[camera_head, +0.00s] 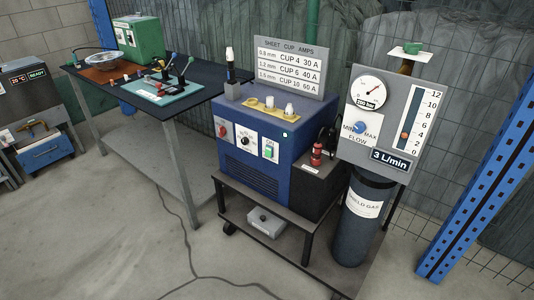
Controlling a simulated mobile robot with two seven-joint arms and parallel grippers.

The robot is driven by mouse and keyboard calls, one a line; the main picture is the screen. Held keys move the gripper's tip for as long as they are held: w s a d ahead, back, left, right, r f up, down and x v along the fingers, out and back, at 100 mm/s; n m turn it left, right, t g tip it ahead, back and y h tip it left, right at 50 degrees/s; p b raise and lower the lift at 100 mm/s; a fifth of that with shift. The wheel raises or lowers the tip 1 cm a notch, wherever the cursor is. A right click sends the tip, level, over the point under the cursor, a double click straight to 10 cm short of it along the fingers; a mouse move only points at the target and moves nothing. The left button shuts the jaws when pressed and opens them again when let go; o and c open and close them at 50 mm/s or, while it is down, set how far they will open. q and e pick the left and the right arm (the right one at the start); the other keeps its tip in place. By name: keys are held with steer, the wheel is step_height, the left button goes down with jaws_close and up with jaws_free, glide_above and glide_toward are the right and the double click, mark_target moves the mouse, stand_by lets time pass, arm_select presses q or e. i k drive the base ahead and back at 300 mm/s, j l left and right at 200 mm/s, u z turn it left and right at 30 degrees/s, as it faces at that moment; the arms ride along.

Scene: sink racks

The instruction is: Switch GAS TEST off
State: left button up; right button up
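A blue welding machine (265,185) stands on a cart near the middle. Its front has a red control (222,129), a dark round knob (245,141) on a white plate, and a green switch (269,150) on a white plate. A small green light (285,134) shows at the upper right of the front. The labels are too small to read, so I cannot tell which control is GAS TEST. A grey flow panel (352,143) at the right has a round gauge (368,90), a blue flow knob (359,127) and a display (389,160) reading 3 L/min. Neither gripper is in view.
A gas cylinder (352,238) stands below the panel. A sign (290,66) and several cups (269,102) are on top of the machine. A dark workbench (190,101) is at the left. A cable (189,240) lies on the floor. A blue post (485,175) stands at the right.

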mark_target(268, 149)
steer(key=i+j, duration=0.1)
steer(key=j, duration=0.3)
steer(key=i+j, duration=0.15)
steer(key=j, duration=0.3)
steer(key=i+j, duration=0.1)
steer(key=j, duration=0.3)
steer(key=i+j+z, duration=0.1)
steer(key=j, duration=0.35)
steer(key=i+l, duration=0.3)
steer(key=i, duration=0.15)
steer(key=i+l, duration=0.3)
steer(key=i, duration=0.2)
